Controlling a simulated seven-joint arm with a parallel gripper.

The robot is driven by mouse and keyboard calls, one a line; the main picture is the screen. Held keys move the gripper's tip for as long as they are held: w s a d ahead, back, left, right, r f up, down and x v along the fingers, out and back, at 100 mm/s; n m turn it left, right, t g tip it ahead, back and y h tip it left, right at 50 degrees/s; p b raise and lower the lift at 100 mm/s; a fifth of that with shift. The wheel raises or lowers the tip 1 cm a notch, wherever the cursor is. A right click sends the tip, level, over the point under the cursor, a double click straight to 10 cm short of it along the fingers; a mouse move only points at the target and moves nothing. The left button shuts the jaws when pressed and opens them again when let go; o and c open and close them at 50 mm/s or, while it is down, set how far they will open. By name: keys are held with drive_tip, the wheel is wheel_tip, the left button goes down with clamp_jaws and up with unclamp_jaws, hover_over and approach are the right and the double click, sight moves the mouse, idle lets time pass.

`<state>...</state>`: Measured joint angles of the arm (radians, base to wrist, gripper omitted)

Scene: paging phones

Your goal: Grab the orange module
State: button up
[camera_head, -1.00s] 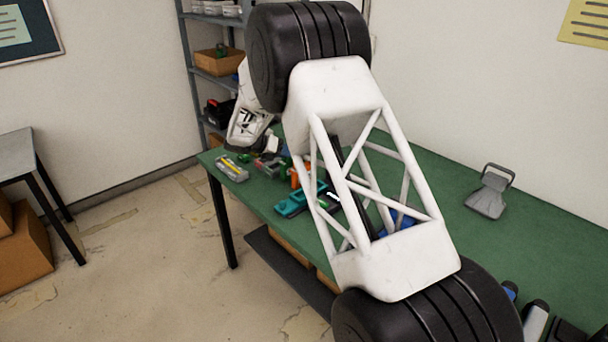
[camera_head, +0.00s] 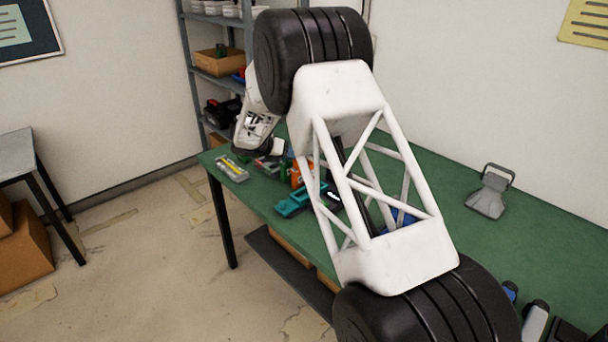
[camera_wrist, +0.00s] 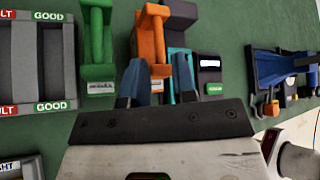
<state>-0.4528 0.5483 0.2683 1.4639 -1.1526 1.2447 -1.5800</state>
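The orange module (camera_wrist: 152,38) stands upright at the top middle of the wrist view. In the head view, the orange module (camera_head: 297,175) is partly hidden behind my arm. My gripper (camera_wrist: 157,68) has its two blue fingers apart, with the module's near end showing between and beyond the fingertips. I see no clear contact. A white label lies at the module's near end.
A green module (camera_wrist: 97,45) stands close on the left, and a teal device (camera_wrist: 182,65) close on the right. A grey fixture with GOOD labels (camera_wrist: 42,60) lies further left. A blue device (camera_wrist: 285,68) lies right. The green table (camera_head: 440,170) has free room at the back.

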drive_tip(key=shift+x, duration=2.6)
drive_tip(key=shift+w, duration=0.15)
clamp_jaws()
